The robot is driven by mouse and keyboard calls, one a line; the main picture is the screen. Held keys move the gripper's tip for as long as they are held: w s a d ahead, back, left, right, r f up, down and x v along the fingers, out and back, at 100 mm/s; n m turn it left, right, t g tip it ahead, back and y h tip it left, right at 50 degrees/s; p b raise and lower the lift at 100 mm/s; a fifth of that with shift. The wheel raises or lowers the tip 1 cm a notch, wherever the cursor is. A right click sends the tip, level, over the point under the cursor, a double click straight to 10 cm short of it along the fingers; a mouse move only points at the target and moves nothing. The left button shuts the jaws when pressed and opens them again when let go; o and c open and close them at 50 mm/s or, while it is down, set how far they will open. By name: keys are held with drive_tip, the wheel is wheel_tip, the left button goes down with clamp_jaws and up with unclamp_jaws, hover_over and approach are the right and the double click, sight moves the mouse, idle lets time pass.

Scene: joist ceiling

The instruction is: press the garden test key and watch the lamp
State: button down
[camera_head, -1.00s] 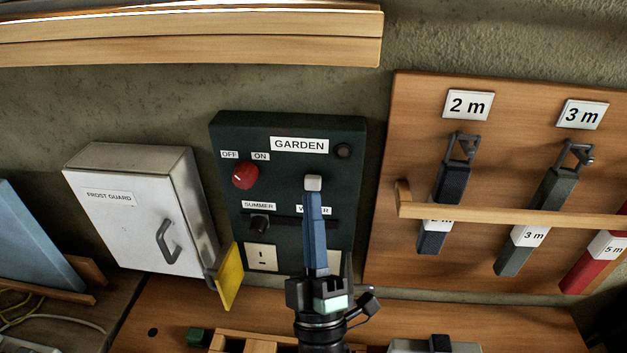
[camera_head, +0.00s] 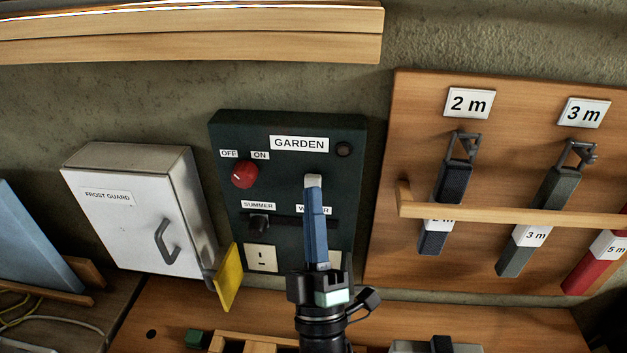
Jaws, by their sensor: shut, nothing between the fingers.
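The dark green GARDEN panel (camera_head: 290,187) is on the wall in the middle of the head view. Its small pale key (camera_head: 313,179) sits below the GARDEN label. A small round lamp (camera_head: 344,149) at the panel's upper right looks dark brown and unlit. My gripper (camera_head: 314,190) is shut, with its blue fingers reaching up the panel. The fingertips overlap the key's lower part and hide it. I cannot tell whether they touch it. A red knob (camera_head: 245,174) sits below the OFF and ON labels. A black slider knob (camera_head: 258,224) is under SUMMER.
A white FROST GUARD box (camera_head: 132,214) with a handle stands left of the panel, near a yellow plate (camera_head: 229,277). A wooden board (camera_head: 390,150) with hanging 2 m and 3 m pieces is to the right. A wooden shelf (camera_head: 190,35) runs above.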

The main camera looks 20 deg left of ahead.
drive_tip(key=shift+w+a+b, duration=0.15)
drive_tip(key=shift+w+b, duration=0.15)
drive_tip(key=shift+w, duration=0.15)
idle(0.5)
drive_tip(key=shift+s+d, duration=0.3)
drive_tip(key=shift+s, duration=0.6)
drive_tip(key=s, duration=0.2)
drive_tip(key=s+d, duration=0.1)
drive_tip(key=s+b, duration=0.1)
drive_tip(key=s, duration=0.1)
drive_tip(key=shift+s+d, duration=0.3)
drive_tip(key=shift+s, duration=0.05)
idle(0.5)
